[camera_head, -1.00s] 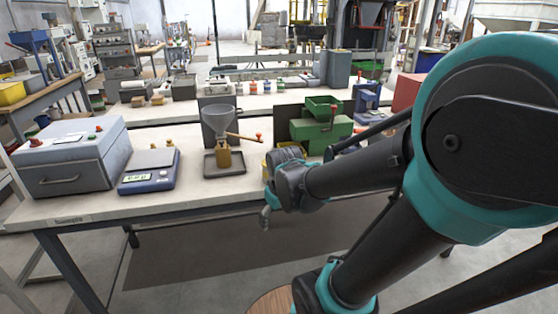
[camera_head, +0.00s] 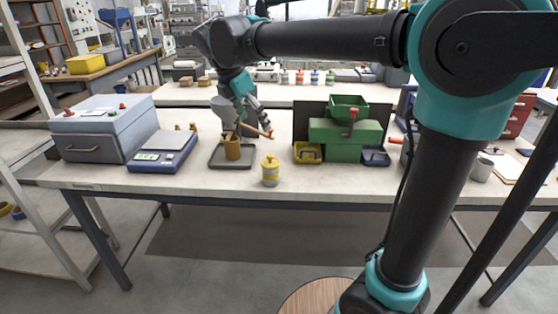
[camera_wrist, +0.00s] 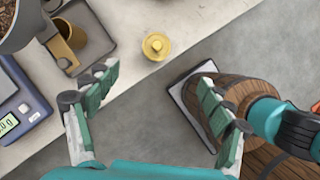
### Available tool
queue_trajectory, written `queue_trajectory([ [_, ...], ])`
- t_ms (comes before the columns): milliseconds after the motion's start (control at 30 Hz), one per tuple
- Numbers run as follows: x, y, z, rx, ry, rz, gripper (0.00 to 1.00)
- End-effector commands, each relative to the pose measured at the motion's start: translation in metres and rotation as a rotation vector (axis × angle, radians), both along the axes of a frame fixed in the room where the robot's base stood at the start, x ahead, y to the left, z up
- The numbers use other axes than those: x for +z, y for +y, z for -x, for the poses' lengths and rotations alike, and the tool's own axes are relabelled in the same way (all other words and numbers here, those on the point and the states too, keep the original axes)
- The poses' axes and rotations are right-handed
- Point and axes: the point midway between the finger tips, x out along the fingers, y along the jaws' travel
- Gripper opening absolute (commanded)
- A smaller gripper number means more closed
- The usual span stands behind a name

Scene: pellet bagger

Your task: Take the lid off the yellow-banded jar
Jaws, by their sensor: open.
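The yellow-banded jar (camera_head: 270,171) stands upright near the front edge of the bench, with its knobbed yellow lid on top. In the wrist view I see the lid (camera_wrist: 156,46) from above, beyond my fingertips and between their two lines. My gripper (camera_wrist: 160,95) is open and empty, its teal-padded fingers wide apart. In the head view my gripper (camera_head: 250,112) hangs above the bench, in front of the funnel, up and to the left of the jar. It does not touch the jar.
Left of the jar, a tray (camera_head: 218,163) holds a brown container (camera_head: 232,147) under the grey funnel (camera_head: 222,108). A blue scale (camera_head: 163,153) stands further left. A green machine (camera_head: 343,136) with a yellow bin (camera_head: 308,153) stands to the right. The bench around the jar is clear.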

Motion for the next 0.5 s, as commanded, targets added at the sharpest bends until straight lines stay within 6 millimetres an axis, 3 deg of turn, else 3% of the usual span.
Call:
queue_trajectory([
  [500,-0.090,-0.028,-0.026,-0.006,-0.001,-0.003,0.81],
])
